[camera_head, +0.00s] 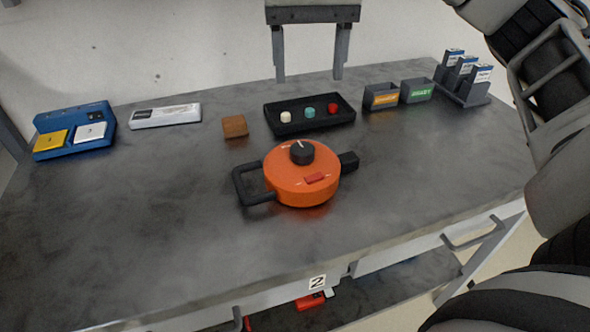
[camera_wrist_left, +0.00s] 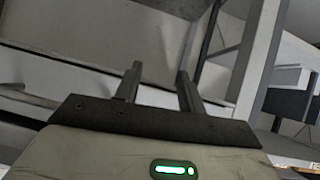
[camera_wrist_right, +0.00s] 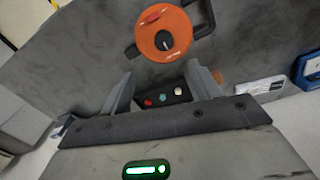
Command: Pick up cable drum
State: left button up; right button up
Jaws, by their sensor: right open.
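The cable drum (camera_head: 290,188) is a round orange body with a dark knob on top, a dark loop handle at its left and a dark block at its right. It lies flat on the grey cart top, and it also shows in the right wrist view (camera_wrist_right: 176,28).
A black tray (camera_head: 350,122) with three coloured buttons stands between drum and right gripper. A brown block (camera_head: 235,127), white device (camera_head: 165,115) and blue box (camera_head: 72,118) lie left. Labelled bins (camera_head: 417,90) and a grey rack (camera_head: 470,96) stand right. The front cart top is clear.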

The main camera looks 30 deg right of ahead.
send_over(303, 147)
jog(key=f, duration=0.8)
jog(key=shift+s+d, duration=0.15)
jog(key=shift+s, duration=0.15)
jog(key=shift+w+a+f+p, duration=0.1)
jog(key=shift+f+p, duration=0.2)
jog(key=shift+f, duration=1.1)
jog(key=shift+w+a+f+p, duration=0.1)
jog(key=shift+f+p, duration=0.2)
jog(key=shift+f, duration=1.1)
jog(key=shift+r, duration=0.1)
grip_shut()
